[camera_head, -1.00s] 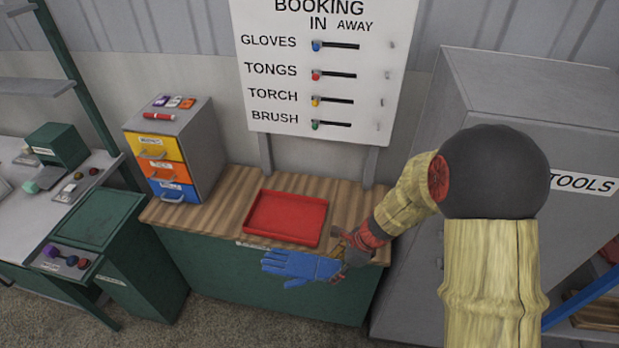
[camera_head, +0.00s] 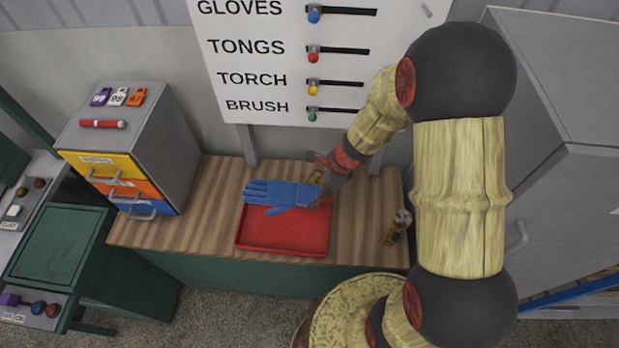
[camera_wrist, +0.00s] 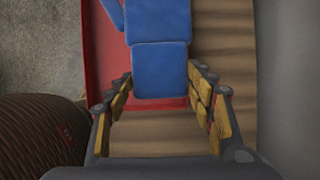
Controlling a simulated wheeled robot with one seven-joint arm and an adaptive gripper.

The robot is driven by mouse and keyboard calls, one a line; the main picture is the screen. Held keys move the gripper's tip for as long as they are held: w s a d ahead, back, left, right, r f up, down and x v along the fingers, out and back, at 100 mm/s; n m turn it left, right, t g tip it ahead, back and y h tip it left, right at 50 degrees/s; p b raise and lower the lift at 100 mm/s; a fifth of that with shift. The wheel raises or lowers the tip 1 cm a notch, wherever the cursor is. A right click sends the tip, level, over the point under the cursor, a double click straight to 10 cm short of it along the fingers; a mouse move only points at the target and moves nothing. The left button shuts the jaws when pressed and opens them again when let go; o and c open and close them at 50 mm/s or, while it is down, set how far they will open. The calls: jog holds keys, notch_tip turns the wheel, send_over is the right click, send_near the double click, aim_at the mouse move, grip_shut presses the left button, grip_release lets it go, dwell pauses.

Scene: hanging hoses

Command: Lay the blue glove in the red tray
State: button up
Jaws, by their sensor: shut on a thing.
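The blue glove (camera_head: 284,193) is held flat by its cuff end in my gripper (camera_head: 318,188), with its fingers pointing left in the head view. My gripper is shut on it. The glove hangs over the far part of the red tray (camera_head: 290,237), which lies on the wooden bench top. I cannot tell from these views how high the glove is above the tray. In the wrist view the glove's cuff (camera_wrist: 160,68) sits between the fingers of my gripper (camera_wrist: 163,98), with the red tray (camera_wrist: 98,50) below it. The glove covers part of the tray.
A drawer cabinet (camera_head: 150,150) stands at the bench's left end. A small brown and dark object (camera_head: 398,227) stands right of the tray. The booking board (camera_head: 310,60) rises behind, and a grey cabinet (camera_head: 560,170) is at right. Bench top (camera_head: 185,225) left of the tray is clear.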

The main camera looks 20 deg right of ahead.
jog(key=shift+s+f+b, duration=0.1)
jog(key=shift+f+b, duration=0.15)
jog(key=shift+b, duration=0.05)
notch_tip(320, 180, down, 8)
jog(key=b, duration=0.6)
jog(key=shift+r, duration=0.2)
jog(key=o, duration=1.2)
jog(key=shift+r, duration=0.15)
jog(key=v, duration=1.1)
jog(key=shift+d+r, duration=0.15)
jog(key=shift+r, duration=0.2)
